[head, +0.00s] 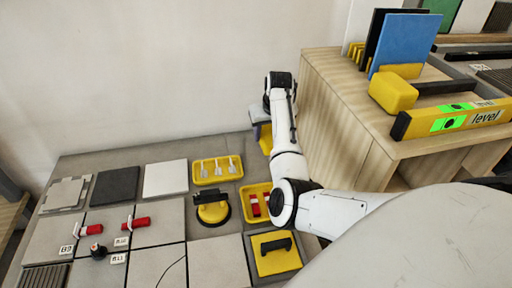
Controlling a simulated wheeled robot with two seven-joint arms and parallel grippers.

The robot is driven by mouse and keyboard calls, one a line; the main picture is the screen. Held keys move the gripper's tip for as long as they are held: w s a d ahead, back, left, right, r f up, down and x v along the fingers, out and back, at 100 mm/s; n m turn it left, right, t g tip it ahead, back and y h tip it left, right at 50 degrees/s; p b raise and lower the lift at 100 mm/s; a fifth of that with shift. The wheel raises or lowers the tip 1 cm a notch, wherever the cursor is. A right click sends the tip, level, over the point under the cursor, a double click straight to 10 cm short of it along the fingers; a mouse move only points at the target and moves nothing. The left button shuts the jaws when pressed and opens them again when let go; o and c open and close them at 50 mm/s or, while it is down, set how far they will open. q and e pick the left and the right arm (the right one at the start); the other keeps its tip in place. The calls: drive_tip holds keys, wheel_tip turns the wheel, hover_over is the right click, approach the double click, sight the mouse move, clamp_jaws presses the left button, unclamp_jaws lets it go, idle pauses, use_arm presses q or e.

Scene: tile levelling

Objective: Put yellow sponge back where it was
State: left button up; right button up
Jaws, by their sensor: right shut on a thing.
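My right gripper (262,125) hangs at the end of my right arm, beside the left side of the wooden cabinet and above the far right edge of the tiled area. It is shut on a yellow piece (267,143), which shows just below the jaws and looks like the yellow sponge. Much of the piece is hidden by the gripper and arm, so its full shape cannot be told. My left gripper is not in view.
The wooden cabinet (343,122) carries a yellow level (455,119), a yellow-headed mallet (392,93) and a blue board (405,43). On the floor area are a yellow tray (217,180), a suction cup (212,213), a red-filled tray (257,190) and a yellow float (276,262).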

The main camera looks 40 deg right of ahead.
sight(268, 141)
drive_tip(key=shift+w+a+f+m+b, duration=0.1)
drive_tip(key=shift+w+f+m+b, duration=0.1)
drive_tip(key=shift+w+f, duration=0.25)
drive_tip(key=shift+w+f+m+b, duration=0.1)
drive_tip(key=shift+w+f+b, duration=0.1)
drive_tip(key=shift+f, duration=0.45)
wheel_tip(268, 141, down, 5)
drive_tip(key=shift+f+b, duration=0.15)
drive_tip(key=shift+b, duration=0.85)
wheel_tip(268, 141, down, 4)
drive_tip(key=shift+r+b, duration=0.1)
drive_tip(key=shift+b, duration=0.7)
drive_tip(key=o, duration=1)
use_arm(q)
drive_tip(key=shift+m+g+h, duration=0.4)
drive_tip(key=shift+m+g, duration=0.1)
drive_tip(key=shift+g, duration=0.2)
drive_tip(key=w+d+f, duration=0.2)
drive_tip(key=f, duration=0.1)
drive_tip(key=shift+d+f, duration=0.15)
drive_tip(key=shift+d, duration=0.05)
